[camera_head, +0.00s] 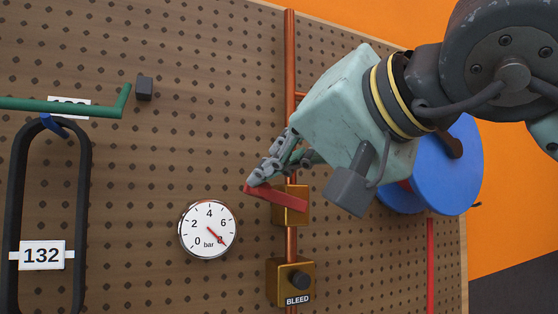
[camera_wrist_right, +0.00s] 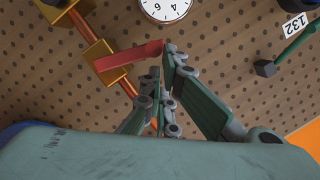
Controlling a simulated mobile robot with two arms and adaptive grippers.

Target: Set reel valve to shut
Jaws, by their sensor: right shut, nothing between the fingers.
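A brass valve (camera_head: 296,207) with a red lever (camera_head: 268,192) sits on the vertical copper pipe (camera_head: 291,245); its label does not show. The lever points left from the valve and slightly up, roughly across the pipe. My right gripper (camera_head: 254,180) is shut and empty, with its fingertips at the lever's free end, close to or touching it. In the right wrist view the fingertips (camera_wrist_right: 168,58) are beside the end of the red lever (camera_wrist_right: 133,54), which is not between them. My left gripper is not in view.
A round gauge (camera_head: 207,229) left of the valve reads about 8 bar. Below the valve is a BLEED block with a dark knob (camera_head: 300,279). A blue reel (camera_head: 452,178) is partly hidden behind my right arm. A green bar (camera_head: 60,105) and a black loop tagged 132 (camera_head: 41,255) are at left.

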